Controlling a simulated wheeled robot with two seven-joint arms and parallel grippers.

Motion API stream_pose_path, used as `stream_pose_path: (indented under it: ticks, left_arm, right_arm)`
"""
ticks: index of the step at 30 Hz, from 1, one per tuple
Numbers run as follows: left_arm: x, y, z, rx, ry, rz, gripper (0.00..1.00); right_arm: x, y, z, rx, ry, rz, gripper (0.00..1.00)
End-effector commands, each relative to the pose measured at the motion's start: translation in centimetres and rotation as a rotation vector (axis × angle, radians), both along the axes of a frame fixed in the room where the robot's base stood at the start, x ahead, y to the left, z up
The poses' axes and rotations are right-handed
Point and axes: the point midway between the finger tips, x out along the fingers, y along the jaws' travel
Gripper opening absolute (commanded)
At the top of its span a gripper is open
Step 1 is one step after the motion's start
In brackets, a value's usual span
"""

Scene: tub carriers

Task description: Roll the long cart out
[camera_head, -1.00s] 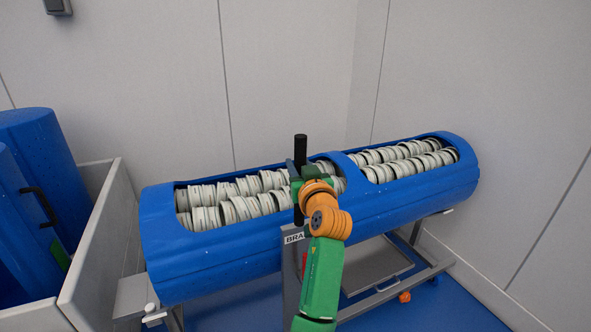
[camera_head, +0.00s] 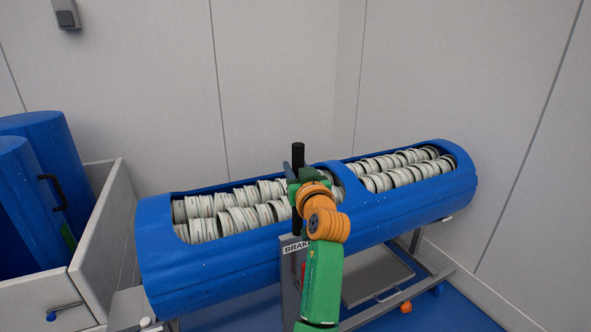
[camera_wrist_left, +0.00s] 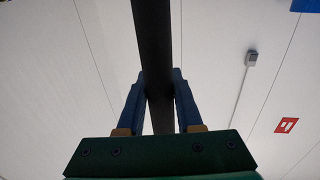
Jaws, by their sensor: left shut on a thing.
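The long cart is a grey metal frame carrying a long blue tub (camera_head: 225,264) with two openings on top, filled with several white rings (camera_head: 228,212). A black upright handle (camera_head: 298,156) stands at its front, above a post with a brake label (camera_head: 294,247). My left gripper (camera_head: 298,178) is shut on this handle; part of the handle hides behind the gripper. In the left wrist view, the fingers (camera_wrist_left: 158,85) press on both sides of the black bar (camera_wrist_left: 153,35). My right gripper is not in view.
A grey-walled bay (camera_head: 108,235) with upright blue tubs (camera_head: 48,170) stands close at the left of the cart. Walls stand behind and to the right. Blue floor (camera_head: 440,312) shows at the lower right, with an orange part (camera_head: 405,307) by the frame.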

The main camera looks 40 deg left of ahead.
Motion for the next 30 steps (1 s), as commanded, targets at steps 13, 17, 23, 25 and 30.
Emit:
stream_pose_path:
  ticks: [13,17,23,25,30]
  left_arm:
    - [0.1,-0.1,0.3,0.006,-0.006,-0.004,0.64]
    - [0.0,0.0,0.1,0.004,-0.004,-0.002,0.64]
    - [-0.3,-0.6,-0.1,0.004,-0.003,-0.003,0.64]
    - [-1.0,-1.8,-0.2,0.003,-0.005,-0.005,0.64]
    - [-2.9,-4.9,-0.2,0.002,-0.005,-0.007,0.64]
  right_arm:
    - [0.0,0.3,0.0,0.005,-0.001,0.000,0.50]
    - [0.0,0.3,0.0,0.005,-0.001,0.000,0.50]
    - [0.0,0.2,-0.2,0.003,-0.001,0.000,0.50]
    - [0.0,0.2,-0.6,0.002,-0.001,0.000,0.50]
    - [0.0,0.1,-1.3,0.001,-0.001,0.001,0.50]
